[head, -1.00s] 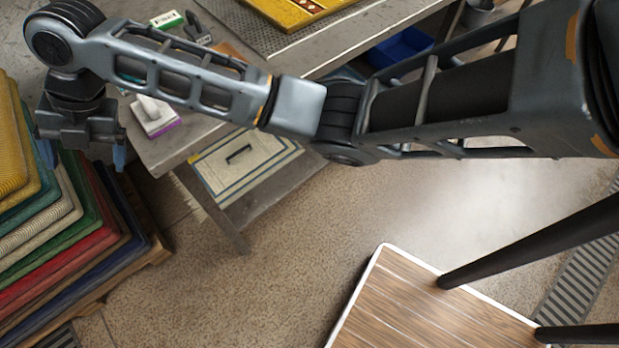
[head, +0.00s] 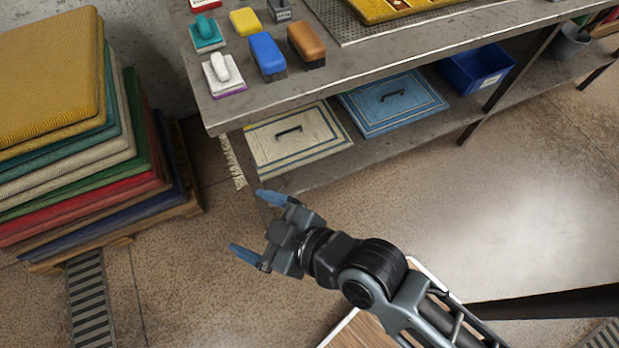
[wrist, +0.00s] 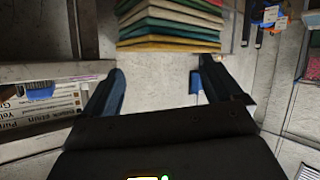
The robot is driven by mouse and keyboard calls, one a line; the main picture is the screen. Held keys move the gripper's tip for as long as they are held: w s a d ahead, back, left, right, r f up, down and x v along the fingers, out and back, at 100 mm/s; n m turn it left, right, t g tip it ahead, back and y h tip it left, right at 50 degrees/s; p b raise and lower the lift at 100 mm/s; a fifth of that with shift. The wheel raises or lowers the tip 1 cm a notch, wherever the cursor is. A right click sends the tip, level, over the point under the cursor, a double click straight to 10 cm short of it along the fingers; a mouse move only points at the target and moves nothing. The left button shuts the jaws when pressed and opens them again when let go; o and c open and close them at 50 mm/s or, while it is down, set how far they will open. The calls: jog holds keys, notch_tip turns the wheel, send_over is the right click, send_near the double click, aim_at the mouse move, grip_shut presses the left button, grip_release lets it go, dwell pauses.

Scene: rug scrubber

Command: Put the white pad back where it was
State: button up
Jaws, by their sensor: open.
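The white pad (head: 223,74), with a white grip on top and a purple lower edge, rests on the near left corner of the grey workbench (head: 226,113) in the head view. My gripper (head: 247,221) is open and empty, with blue fingertips pointing left. It is over the floor in front of the bench, apart from the white pad. In the wrist view the spread fingers of my gripper (wrist: 160,85) have nothing between them. I cannot make out the white pad there.
Yellow (head: 245,22), blue (head: 267,55) and brown (head: 306,43) blocks sit right of the pads. A tall rug stack (head: 85,180) stands left of the bench. Cream (head: 297,140) and blue (head: 393,103) handled panels lie on the lower shelf. The floor ahead is open.

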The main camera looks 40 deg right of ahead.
jog(key=s+d+r+m+h, duration=0.1)
jog(key=s+d+r+m, duration=0.1)
jog(key=s+d+r, duration=0.2)
jog(key=s+d+r+m+t+h, duration=0.1)
jog(key=s+d+r, duration=0.3)
jog(key=s, duration=0.5)
jog(key=s+d+r+m+t+h, duration=0.1)
jog(key=s+d+r+m+h, duration=0.1)
jog(key=s+d+r, duration=0.2)
jog(key=s+d, duration=0.2)
jog(key=s, duration=0.1)
jog(key=shift+s+m, duration=0.3)
jog(key=shift+m, duration=0.1)
